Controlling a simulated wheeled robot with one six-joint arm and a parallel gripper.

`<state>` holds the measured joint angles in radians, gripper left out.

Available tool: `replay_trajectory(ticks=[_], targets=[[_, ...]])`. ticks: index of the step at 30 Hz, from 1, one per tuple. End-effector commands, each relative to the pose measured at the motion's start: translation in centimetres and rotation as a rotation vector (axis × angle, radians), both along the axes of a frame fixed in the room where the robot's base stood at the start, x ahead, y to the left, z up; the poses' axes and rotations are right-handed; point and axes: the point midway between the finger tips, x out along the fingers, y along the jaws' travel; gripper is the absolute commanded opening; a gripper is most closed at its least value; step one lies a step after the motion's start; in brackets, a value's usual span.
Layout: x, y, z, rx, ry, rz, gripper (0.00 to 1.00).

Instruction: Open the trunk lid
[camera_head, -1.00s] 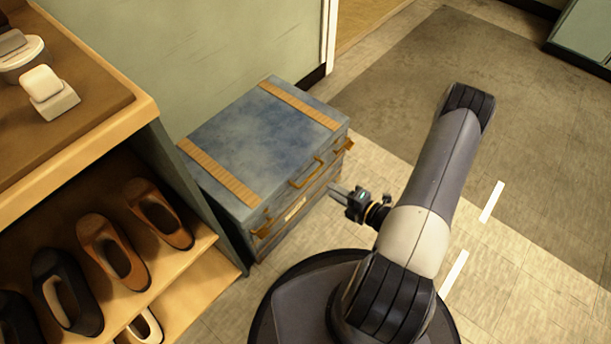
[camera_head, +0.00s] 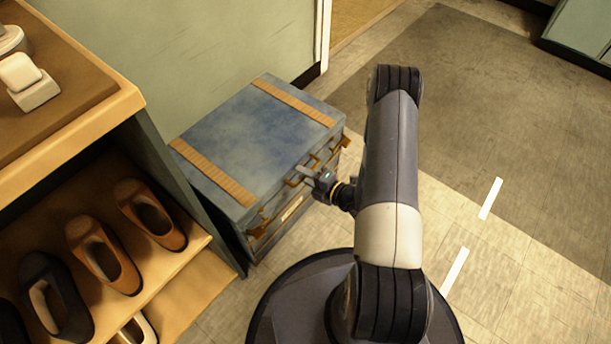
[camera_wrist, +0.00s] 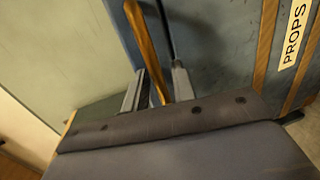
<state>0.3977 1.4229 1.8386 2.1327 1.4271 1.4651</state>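A blue trunk (camera_head: 238,138) with two tan straps stands against the wall, its lid shut. A brass handle (camera_head: 291,182) sits on the lid's front face; it also shows in the wrist view (camera_wrist: 146,48) as a long tan bar. My gripper (camera_head: 304,172) is at this handle. In the wrist view, my gripper (camera_wrist: 158,86) has its fingers apart, one on each side of the handle, with gaps visible. I cannot tell whether either finger touches it. Brass clasps (camera_head: 257,226) sit near the front corners.
A shelf unit (camera_head: 120,105) with several shoes stands close at the left of the trunk. A white label reading PROPS (camera_wrist: 294,36) is on the trunk front below the lid. The floor (camera_head: 470,140) to the right is clear.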

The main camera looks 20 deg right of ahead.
Motion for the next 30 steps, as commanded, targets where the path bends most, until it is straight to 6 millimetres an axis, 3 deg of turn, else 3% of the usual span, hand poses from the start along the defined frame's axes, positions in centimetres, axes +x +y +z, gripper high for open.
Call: replay_trajectory(ticks=[6, 16, 30], targets=[[0.03, 0.0, 0.02, 0.0, 0.0, 0.0, 0.25], [0.01, -0.02, 0.0, 0.0, 0.0, -0.001, 0.0], [0.0, -0.02, 0.08, -0.001, 0.002, 0.0, 0.0]])
